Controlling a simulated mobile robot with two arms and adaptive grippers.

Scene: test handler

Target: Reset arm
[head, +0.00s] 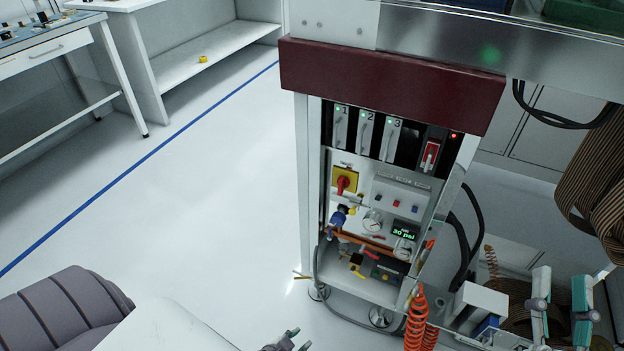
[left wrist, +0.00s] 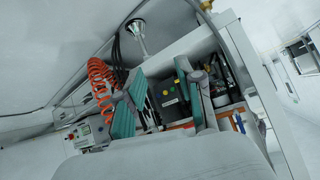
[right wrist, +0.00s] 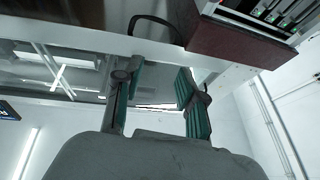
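My left gripper (head: 285,342) is at the bottom edge of the head view, mostly cut off, below the lower front of the test handler (head: 389,76). In the left wrist view its teal-padded fingers (left wrist: 158,92) are spread with nothing between them. The cabinet's lower bay with a black box (left wrist: 168,96) lies beyond them. My right gripper (head: 561,290) is at the lower right of the head view, right of the cabinet, fingers up and apart. In the right wrist view its fingers (right wrist: 154,92) are also open and empty. Both arms are largely hidden.
Open floor with a blue line (head: 150,155) lies left.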

